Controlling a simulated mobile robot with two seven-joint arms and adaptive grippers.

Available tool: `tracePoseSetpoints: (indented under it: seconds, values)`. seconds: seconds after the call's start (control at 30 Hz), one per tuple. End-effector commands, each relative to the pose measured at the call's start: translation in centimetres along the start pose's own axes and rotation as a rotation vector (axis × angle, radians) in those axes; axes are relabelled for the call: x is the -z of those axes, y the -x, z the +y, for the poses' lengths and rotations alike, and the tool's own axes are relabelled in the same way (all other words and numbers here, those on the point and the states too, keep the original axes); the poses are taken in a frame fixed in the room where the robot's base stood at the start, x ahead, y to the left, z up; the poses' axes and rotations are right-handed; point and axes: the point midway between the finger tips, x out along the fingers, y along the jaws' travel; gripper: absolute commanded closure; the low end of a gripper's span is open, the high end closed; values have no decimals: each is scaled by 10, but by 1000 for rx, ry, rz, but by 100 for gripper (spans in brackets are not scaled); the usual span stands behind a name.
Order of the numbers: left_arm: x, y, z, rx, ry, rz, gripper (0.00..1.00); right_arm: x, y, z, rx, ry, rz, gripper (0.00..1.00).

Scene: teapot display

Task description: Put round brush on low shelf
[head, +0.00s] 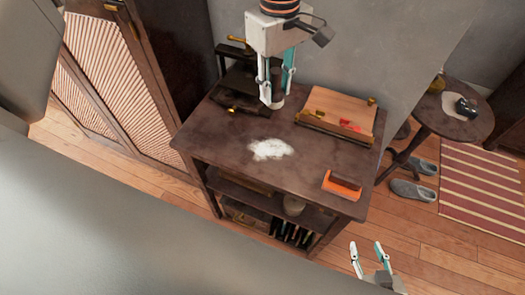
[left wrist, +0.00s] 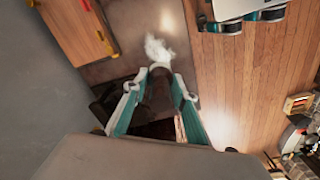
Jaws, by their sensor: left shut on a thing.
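My left gripper (head: 275,88) hangs above the back of the dark table, pointing down. It is shut on the round brush, whose dark brown body (left wrist: 158,95) and pale end show between the fingers in the left wrist view. My right gripper (head: 369,256) is open and empty in front of the table.
White powder (head: 270,149) lies mid-table. A wooden board (head: 343,107) is at the back right, an orange-brown block (head: 342,185) at the front right corner. Dark upright items (head: 290,233) stand low down. A round table (head: 455,118) is at right, a louvred cabinet (head: 105,70) at left.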

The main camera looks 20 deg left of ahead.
Motion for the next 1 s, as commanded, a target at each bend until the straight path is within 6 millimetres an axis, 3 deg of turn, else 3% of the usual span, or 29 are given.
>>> tracePoseSetpoints:
  seconds: [0.13,0.23,0.73,1.0]
  values:
    - [-3,1,1,1,32,-1,95,0,0,0,0,1,0,60]
    - [-4,-9,1,5,38,-3,95,-1,0,0,0,1,0,60]
    - [-4,-126,0,6,37,-4,95,-4,-3,2,-4,9,0,60]
    - [-4,-155,1,1,37,-2,95,-4,-4,3,-5,12,-1,60]
